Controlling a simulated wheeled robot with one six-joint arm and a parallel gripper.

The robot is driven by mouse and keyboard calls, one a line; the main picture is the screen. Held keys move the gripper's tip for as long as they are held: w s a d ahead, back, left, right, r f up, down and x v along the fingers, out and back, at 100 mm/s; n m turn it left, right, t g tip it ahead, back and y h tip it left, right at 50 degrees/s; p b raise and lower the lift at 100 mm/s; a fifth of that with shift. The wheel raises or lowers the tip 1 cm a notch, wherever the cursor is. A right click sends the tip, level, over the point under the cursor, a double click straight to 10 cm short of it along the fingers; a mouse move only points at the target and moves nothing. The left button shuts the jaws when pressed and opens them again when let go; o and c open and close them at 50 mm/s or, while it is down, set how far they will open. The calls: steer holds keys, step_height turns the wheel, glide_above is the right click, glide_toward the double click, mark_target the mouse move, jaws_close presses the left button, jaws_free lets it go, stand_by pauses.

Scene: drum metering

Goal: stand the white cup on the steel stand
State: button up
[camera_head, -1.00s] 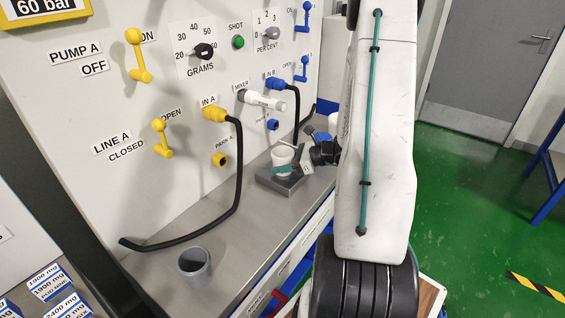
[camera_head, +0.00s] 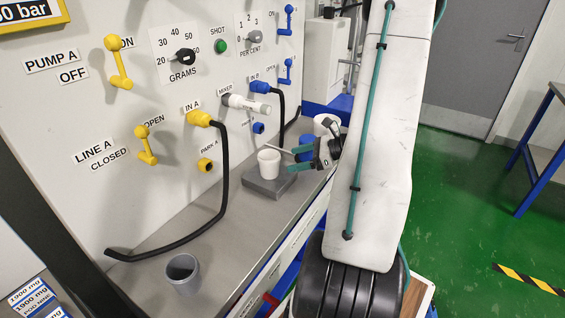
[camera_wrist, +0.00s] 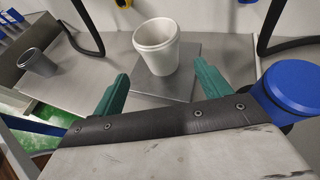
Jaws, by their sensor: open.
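The white cup (camera_head: 268,163) stands upright on the flat steel stand (camera_head: 269,188), below the mixer nozzle. In the wrist view the cup (camera_wrist: 157,46) is upright and empty-looking, on the bare plate of the stand (camera_wrist: 183,87). My gripper (camera_head: 296,160) is to the right of the cup and apart from it. In the wrist view the two green fingers of my gripper (camera_wrist: 161,91) are spread wide, with nothing between them and the cup beyond their tips.
A grey cup (camera_head: 183,272) stands at the front of the steel counter (camera_head: 220,240). A blue-lidded container (camera_wrist: 290,90) is close to my gripper's right side. A black hose (camera_head: 222,190) hangs from the yellow IN A fitting down to the counter.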

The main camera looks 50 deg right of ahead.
steer(key=a+r+n+g+y, duration=0.1)
steer(key=a+r+n+g, duration=0.3)
steer(key=a, duration=0.3)
steer(key=a+r+n+g, duration=0.2)
steer(key=a+r+n, duration=0.25)
steer(key=a, duration=0.25)
steer(key=a+r+n+g+y, duration=0.1)
steer(key=a+r+n+g, duration=0.15)
steer(key=a+n, duration=0.35)
steer(key=s+a+r+n+g+h, duration=0.1)
steer(key=s+a+r+n+h, duration=0.3)
steer(key=s+a+n, duration=0.2)
steer(key=s+a+r+n+h, duration=0.4)
steer(key=s+a+n+h, duration=0.1)
steer(key=s+n, duration=0.3)
steer(key=shift+a+n+g, duration=0.35)
steer(key=shift+a+n, duration=0.35)
steer(key=shift+n, duration=0.05)
steer(key=shift+d, duration=0.1)
